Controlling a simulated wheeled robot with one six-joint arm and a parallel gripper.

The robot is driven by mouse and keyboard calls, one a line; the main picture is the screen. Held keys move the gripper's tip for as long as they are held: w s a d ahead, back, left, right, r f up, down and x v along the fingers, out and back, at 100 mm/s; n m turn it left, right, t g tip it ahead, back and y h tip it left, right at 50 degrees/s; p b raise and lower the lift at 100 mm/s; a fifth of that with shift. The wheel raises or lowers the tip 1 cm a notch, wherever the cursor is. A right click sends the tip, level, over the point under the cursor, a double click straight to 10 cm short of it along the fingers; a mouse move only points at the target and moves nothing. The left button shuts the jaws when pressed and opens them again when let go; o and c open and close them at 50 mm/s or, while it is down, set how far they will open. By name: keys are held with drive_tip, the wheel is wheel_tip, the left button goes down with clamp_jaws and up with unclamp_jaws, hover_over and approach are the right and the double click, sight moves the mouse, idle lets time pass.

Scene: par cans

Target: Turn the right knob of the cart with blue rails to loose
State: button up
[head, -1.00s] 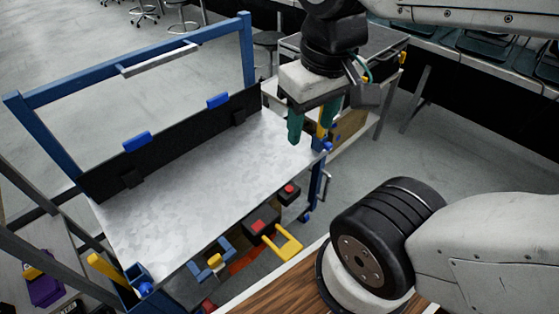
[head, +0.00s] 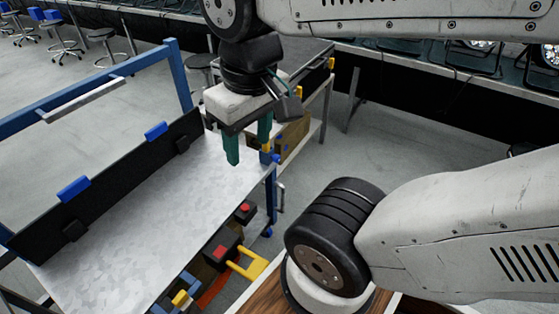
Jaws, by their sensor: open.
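The cart with blue rails (head: 130,220) fills the left side of the head view, with a bare metal top and a blue frame. Its right knob (head: 266,148) shows as a small yellow piece above a blue fitting at the top's right corner. Most of the knob is hidden behind my gripper's right finger. My gripper (head: 249,144) has green fingers, points down and is open and empty. In the picture its fingers overlap the right corner of the cart top. I cannot tell whether the right finger touches the knob.
A black panel with blue clips (head: 75,188) stands along the cart's back edge. Red buttons and a yellow handle (head: 250,265) sit below the front edge. Another cart (head: 318,90) stands behind my gripper. Open floor (head: 390,130) lies to the right.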

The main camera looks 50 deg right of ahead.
drive_tip(key=m+t+y, duration=0.3)
drive_tip(key=m+t, duration=1.3)
drive_tip(key=m, duration=1.9)
approach(279, 160)
drive_tip(key=w, duration=0.4)
drive_tip(key=w+a, duration=0.1)
drive_tip(key=w, duration=0.4)
drive_tip(key=shift+w+a+f, duration=0.1)
drive_tip(key=shift+w+a, duration=0.1)
drive_tip(key=shift+a, duration=0.1)
